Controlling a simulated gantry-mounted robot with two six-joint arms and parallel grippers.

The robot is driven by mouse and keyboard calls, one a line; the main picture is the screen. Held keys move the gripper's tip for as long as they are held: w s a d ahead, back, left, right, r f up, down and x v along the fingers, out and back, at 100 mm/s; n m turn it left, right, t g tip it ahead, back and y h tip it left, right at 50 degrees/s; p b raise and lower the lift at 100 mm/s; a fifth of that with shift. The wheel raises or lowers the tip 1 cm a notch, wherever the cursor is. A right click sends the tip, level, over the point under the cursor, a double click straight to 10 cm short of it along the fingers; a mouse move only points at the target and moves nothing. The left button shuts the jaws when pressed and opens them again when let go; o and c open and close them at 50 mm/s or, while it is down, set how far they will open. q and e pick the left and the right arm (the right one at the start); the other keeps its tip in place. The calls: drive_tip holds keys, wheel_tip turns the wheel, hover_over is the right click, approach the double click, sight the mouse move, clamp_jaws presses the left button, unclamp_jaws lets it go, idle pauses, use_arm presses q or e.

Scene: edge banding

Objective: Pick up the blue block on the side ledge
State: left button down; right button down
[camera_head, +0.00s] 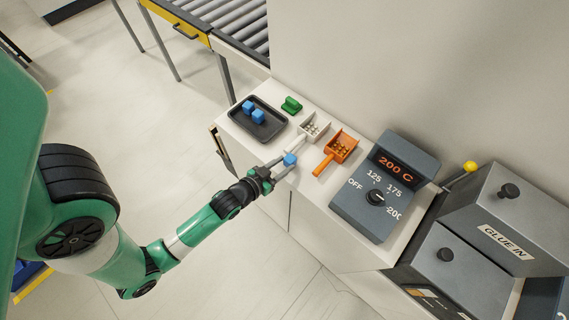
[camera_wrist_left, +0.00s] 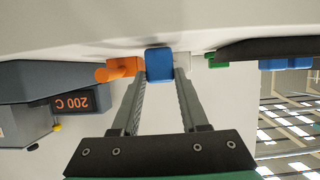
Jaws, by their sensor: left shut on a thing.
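A blue block (camera_head: 290,160) is between the fingertips of my left gripper (camera_head: 283,166) over the white side ledge (camera_head: 272,148). In the left wrist view the blue block (camera_wrist_left: 159,64) sits between the two grey fingertips (camera_wrist_left: 161,77), which are shut on it. The block is at or very near the ledge surface; I cannot tell whether it touches. Two more blue blocks (camera_head: 253,111) lie in a black tray (camera_head: 240,122) at the ledge's far left end. My right gripper is not in view.
A green piece (camera_head: 291,105), a white scoop (camera_head: 314,127) and an orange scoop (camera_head: 341,147) lie behind the gripper. A grey control box (camera_head: 385,188) reading 200 C stands to the right. A roller conveyor (camera_head: 232,18) is at the back left.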

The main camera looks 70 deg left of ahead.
use_arm(q)
wheel_tip(320, 180, up, 18)
drive_tip(key=p, duration=0.5)
drive_tip(key=shift+f, duration=0.2)
